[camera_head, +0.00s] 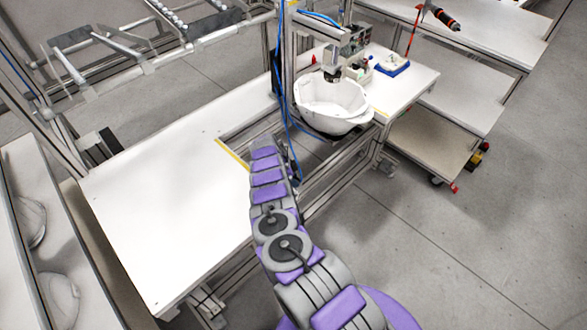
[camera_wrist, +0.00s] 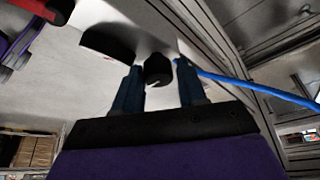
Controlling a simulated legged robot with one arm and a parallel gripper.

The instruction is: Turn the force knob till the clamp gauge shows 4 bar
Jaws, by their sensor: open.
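In the wrist view my gripper (camera_wrist: 158,67) is open, with its two dark blue fingers on either side of a small black knob (camera_wrist: 158,72) on a pale panel. I cannot tell whether a finger touches the knob. A dark, half-round part (camera_wrist: 107,43) sits to the left of the knob; I cannot tell whether it is the gauge. No gauge reading can be made out in either view. In the head view my arm reaches to the bench by the clamp station (camera_head: 350,45), and my gripper is hidden behind the arm.
A white helmet shell (camera_head: 322,92) sits under the station head. A blue hose (camera_wrist: 255,89) runs close to the right finger. A red and black part (camera_wrist: 56,10) shows at the upper left. The white bench top (camera_head: 170,200) is clear left of my arm.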

